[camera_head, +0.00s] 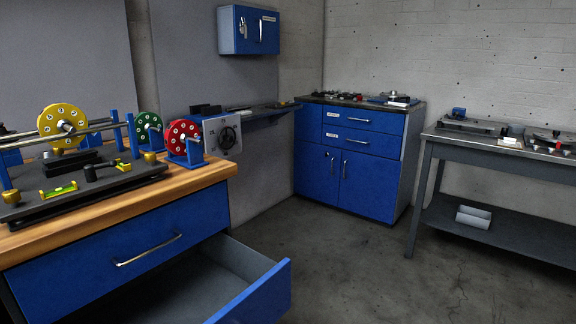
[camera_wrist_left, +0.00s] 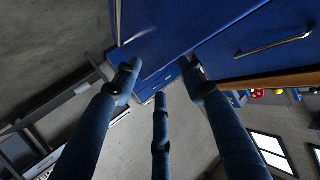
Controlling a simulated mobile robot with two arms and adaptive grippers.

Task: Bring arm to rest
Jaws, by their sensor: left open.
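My left gripper (camera_wrist_left: 160,78) shows in the left wrist view, its blue-grey fingers spread apart with nothing between them. Beyond its fingertips are blue cabinet fronts and grey floor. I cannot tell how far the fingertips are from the blue surfaces. Neither arm and neither gripper shows in the head view.
At left, a wooden-topped workbench (camera_head: 205,180) holds a balancing stand with a yellow disc (camera_head: 62,125), plus green (camera_head: 148,127) and red (camera_head: 184,139) discs. Its drawer (camera_head: 255,297) is pulled open on the right. A blue cabinet (camera_head: 345,170) and metal table (camera_head: 440,136) stand beyond open floor.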

